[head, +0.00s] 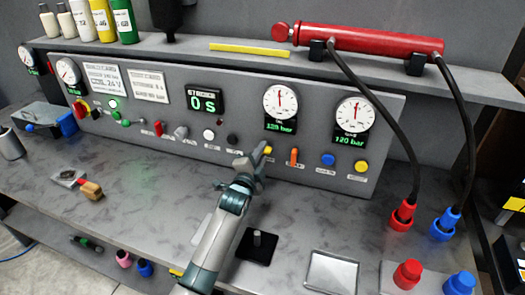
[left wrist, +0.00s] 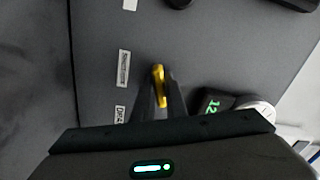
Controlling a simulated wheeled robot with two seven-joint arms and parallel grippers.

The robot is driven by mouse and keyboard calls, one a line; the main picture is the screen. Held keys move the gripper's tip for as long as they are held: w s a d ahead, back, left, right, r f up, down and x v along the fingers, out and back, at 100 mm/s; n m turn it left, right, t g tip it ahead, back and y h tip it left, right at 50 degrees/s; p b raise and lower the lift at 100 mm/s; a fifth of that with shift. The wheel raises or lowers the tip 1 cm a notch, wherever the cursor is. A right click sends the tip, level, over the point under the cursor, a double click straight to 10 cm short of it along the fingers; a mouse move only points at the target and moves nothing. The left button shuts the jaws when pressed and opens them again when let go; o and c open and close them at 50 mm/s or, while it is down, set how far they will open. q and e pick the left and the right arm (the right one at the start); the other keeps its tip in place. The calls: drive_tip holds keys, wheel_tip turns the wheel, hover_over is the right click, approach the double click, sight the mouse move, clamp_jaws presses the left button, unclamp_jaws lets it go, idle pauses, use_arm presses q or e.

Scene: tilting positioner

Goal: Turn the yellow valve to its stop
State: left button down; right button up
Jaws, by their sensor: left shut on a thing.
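The yellow valve (head: 268,150) is a small handle on the lower part of the grey control panel, left of the orange lever. It also shows in the left wrist view (left wrist: 159,84), between the two dark fingers. My left gripper (head: 260,155) reaches the panel from the front and is shut on the yellow valve; its fingers also show in the left wrist view (left wrist: 160,98). The fingers hide part of the handle in the head view. My right gripper is not in view.
The panel also carries an orange lever (head: 294,157), a blue knob (head: 327,160) and a round yellow knob (head: 361,167). Two gauges (head: 280,101) sit above. A black pad (head: 257,247) and a metal tray (head: 331,272) lie on the bench. A red cylinder (head: 370,41) with hoses lies on the shelf.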

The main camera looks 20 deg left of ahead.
use_arm(q)
drive_tip(key=n+p, duration=0.1)
drive_tip(key=n, duration=0.6)
drive_tip(key=n+p, duration=0.1)
drive_tip(key=n, duration=0.5)
drive_tip(key=shift+n, duration=0.4)
drive_tip(key=c, duration=1.8)
unclamp_jaws()
drive_tip(key=s+b, duration=0.4)
drive_tip(key=s, duration=1.3)
drive_tip(key=shift+s+a+b, duration=0.2)
drive_tip(key=shift+a+b, duration=0.05)
drive_tip(key=shift+b, duration=0.1)
